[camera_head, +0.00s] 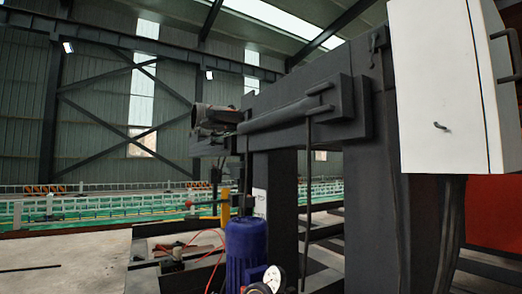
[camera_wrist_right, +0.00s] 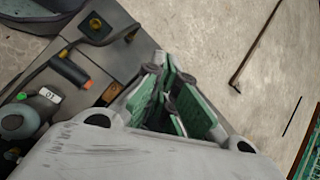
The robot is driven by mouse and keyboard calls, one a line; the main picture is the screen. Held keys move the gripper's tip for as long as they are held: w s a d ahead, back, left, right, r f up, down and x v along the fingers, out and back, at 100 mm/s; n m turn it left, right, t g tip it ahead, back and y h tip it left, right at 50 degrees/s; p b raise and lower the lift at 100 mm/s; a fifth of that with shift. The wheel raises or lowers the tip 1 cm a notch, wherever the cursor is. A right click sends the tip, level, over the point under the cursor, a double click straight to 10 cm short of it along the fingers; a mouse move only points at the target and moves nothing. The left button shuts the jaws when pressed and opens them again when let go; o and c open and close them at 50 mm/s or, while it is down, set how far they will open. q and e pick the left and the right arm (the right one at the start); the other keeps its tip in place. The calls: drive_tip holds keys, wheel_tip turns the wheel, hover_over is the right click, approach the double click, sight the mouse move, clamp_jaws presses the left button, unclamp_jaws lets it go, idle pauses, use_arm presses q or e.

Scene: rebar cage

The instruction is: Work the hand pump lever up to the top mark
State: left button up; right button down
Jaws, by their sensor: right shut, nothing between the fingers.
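I cannot pick out the hand pump lever or its top mark with certainty. In the wrist view a dark handle with an orange end (camera_wrist_right: 70,72) lies at the upper left, by a dark bent bar (camera_wrist_right: 60,43). In the head view a small red knob (camera_head: 188,203) on a thin rod shows left of the blue motor (camera_head: 245,250). My right gripper (camera_wrist_right: 172,92) is shut and empty, its green-padded fingers together, to the right of the orange-ended handle and apart from it. Neither gripper shows in the head view.
A dark machine frame (camera_head: 290,122) and a white cabinet (camera_head: 436,85) fill the right of the head view. A round gauge (camera_head: 273,278) stands by the motor. A thin rod (camera_wrist_right: 255,45) lies on the pale floor, otherwise mostly clear right of the gripper.

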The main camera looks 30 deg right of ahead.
drive_tip(key=shift+a+f+b, duration=0.2)
drive_tip(key=shift+f+b, duration=0.1)
drive_tip(key=shift+f, duration=0.2)
drive_tip(key=shift+a+f+b, duration=0.3)
drive_tip(key=shift+f+b, duration=0.2)
drive_tip(key=shift+f, duration=0.1)
idle(0.4)
drive_tip(key=shift+a+f+b, duration=0.25)
drive_tip(key=shift+f+b, duration=0.3)
drive_tip(key=shift+f, duration=0.2)
drive_tip(key=shift+a+f+b, duration=0.2)
drive_tip(key=shift+f+b, duration=0.25)
drive_tip(key=shift+f, duration=0.2)
